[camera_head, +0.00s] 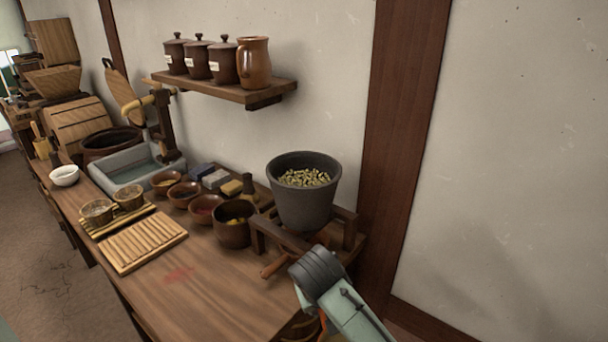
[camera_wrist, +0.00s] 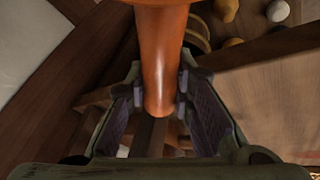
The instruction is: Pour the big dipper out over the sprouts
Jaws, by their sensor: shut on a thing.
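My gripper (camera_wrist: 160,100) is shut on a smooth orange-brown handle (camera_wrist: 160,60) in the wrist view, one pad on each side. The handle runs out of the top of that view, so I cannot see a dipper bowl or its contents. In the head view my wrist hangs over the table's right end and hides my fingers. Just beyond it, a dark grey pot (camera_head: 304,208) stands upright on a wooden stand (camera_head: 350,228). The pot holds many small yellow-green pieces (camera_head: 304,178); I cannot tell whether these are the sprouts. Two small round baskets (camera_head: 97,211) stand at the left.
A slatted board (camera_head: 138,243), several brown bowls (camera_head: 184,192) and a deeper brown pot (camera_head: 233,232) stand left of the stand. A grey stone basin (camera_head: 110,181) is farther back. A wall shelf (camera_head: 225,89) holds jars and a jug (camera_head: 253,62).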

